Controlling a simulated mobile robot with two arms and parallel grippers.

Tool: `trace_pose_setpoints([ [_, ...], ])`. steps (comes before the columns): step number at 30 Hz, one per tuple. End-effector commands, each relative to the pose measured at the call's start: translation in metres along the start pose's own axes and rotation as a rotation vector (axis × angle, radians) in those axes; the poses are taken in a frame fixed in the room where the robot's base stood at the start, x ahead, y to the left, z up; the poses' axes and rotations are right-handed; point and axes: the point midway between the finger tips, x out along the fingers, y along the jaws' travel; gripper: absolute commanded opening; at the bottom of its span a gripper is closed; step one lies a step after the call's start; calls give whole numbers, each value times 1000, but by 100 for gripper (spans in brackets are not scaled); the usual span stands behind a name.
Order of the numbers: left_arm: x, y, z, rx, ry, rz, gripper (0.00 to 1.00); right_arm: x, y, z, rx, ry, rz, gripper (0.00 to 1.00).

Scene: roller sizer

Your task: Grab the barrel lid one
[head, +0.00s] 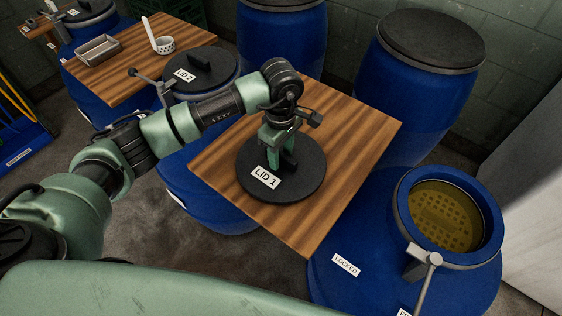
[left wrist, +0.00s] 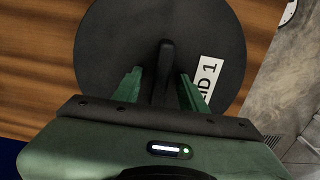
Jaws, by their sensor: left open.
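Barrel lid one (head: 300,187) is a flat black disc with a white "LID 1" label and a raised bar handle, lying on a wooden board. In the left wrist view the lid (left wrist: 110,45) fills the upper middle, with its handle (left wrist: 166,70) standing between my fingers. My left gripper (head: 280,160) points down over the lid's handle. In the left wrist view the left gripper (left wrist: 162,85) is open, one green finger on each side of the handle with gaps visible. My right gripper is not in view.
An open blue barrel (head: 345,240) with a "LOCKED" label and clamp lever stands at lower right. Lid 2 (head: 200,70) closes a barrel behind my left arm. Blue barrels (head: 420,90) stand behind the wooden board (head: 350,130). Another board (head: 130,45) holds a tray and cup.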

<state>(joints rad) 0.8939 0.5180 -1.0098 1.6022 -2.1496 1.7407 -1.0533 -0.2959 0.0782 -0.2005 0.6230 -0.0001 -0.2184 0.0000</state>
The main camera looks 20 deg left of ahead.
Motion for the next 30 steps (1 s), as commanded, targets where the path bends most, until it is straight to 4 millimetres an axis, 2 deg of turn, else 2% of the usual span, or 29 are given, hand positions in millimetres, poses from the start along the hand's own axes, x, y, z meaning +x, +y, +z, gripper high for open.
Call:
trace_pose_setpoints([
  [5,2,0,0,0,0,0,42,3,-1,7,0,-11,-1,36],
  [6,2,0,0,0,0,0,39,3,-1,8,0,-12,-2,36],
  [10,1,0,0,0,0,0,3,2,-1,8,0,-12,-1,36],
  [11,1,0,0,0,0,0,0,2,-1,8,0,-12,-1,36],
  [30,1,0,0,0,0,0,0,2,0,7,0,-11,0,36],
])
